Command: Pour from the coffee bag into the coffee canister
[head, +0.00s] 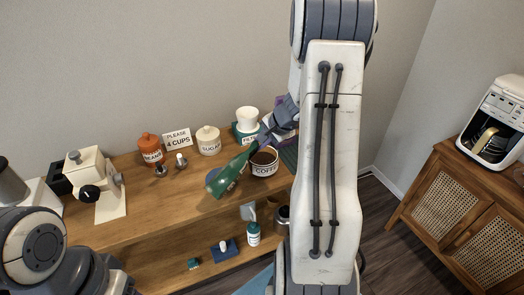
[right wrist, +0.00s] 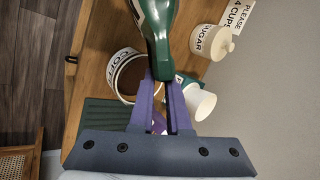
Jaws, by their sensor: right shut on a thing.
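The green coffee bag (head: 232,173) is tilted well over above the shelf top, its wide end low to the left. My right gripper (head: 266,132) is shut on its upper right end; the right wrist view shows the purple fingers (right wrist: 162,86) pinching the bag (right wrist: 158,38). The white coffee canister (head: 264,168) stands open with a dark brown inside, right beside the bag's held end. The canister (right wrist: 126,58) is left of the fingers in the wrist view. I see no stream of coffee. My left arm is at the lower left; its fingertips do not show.
Behind are a sugar jar (head: 208,141), an orange jar (head: 150,149), a cups sign (head: 177,139) and a white cup on a green box (head: 246,131). A grinder (head: 90,178) stands left. The front middle of the wooden top (head: 165,215) is clear.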

